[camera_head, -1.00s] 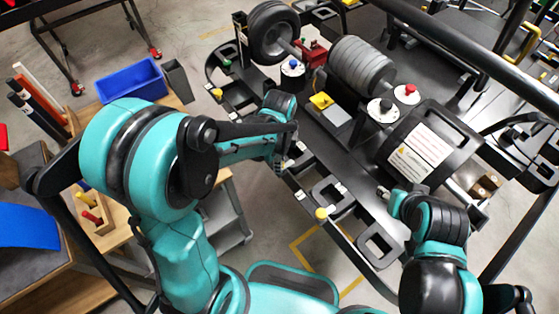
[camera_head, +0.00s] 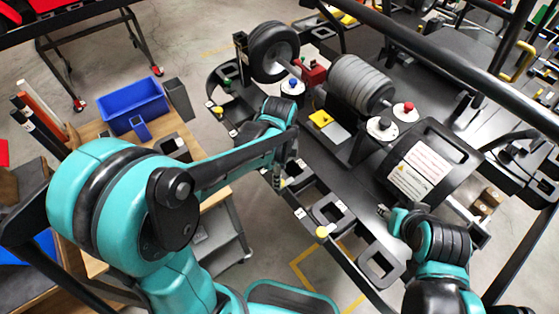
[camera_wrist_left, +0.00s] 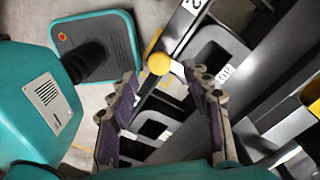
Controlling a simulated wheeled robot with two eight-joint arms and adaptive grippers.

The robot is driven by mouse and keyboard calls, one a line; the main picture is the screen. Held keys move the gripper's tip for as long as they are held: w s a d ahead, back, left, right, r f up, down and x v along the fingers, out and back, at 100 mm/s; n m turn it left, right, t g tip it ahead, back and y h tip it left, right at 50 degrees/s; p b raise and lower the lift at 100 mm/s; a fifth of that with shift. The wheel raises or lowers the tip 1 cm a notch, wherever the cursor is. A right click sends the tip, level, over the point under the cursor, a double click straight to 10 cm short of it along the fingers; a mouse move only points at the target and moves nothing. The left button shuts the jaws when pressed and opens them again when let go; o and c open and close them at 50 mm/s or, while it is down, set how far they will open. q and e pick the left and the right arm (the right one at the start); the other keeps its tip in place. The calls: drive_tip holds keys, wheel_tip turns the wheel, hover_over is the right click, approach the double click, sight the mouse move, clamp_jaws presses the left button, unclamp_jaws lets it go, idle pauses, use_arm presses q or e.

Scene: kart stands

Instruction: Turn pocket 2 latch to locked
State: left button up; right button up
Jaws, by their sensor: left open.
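A yellow knob (camera_head: 322,231) sits on the front edge of the kart stand, beside an open black pocket (camera_head: 330,208). In the left wrist view the knob (camera_wrist_left: 159,63) shows on its dark bar, near a white label with a 2 (camera_wrist_left: 191,5). Another label, partly readable as "LO…", is by the pocket. My left gripper (camera_wrist_left: 165,82) is open and empty; its purple-padded fingers frame the knob in that view, and I see no contact. In the head view my left gripper (camera_head: 281,176) is left of the knob. My right gripper (camera_head: 384,211) is small there, its fingers unclear.
A further empty pocket (camera_head: 380,264) lies to the right on the stand. A wheel (camera_head: 273,52), grey rollers (camera_head: 360,84) and a black labelled housing (camera_head: 425,165) stand behind. A blue bin (camera_head: 133,105) is on the wooden bench at left.

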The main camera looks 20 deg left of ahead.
use_arm(q)
wheel_tip(320, 180, up, 8)
drive_tip(key=shift+s, duration=0.1)
idle(0.6)
drive_tip(key=s+a+n+t, duration=0.2)
drive_tip(key=s+n+t, duration=0.1)
drive_tip(key=n, duration=0.5)
drive_tip(key=s+a+n+t+b, duration=0.1)
drive_tip(key=s+a+n+t, duration=0.1)
drive_tip(key=s+n+t, duration=0.2)
drive_tip(key=shift+s+a+f+n, duration=0.25)
drive_tip(key=shift+s+n, duration=0.75)
drive_tip(key=shift+n, duration=1.4)
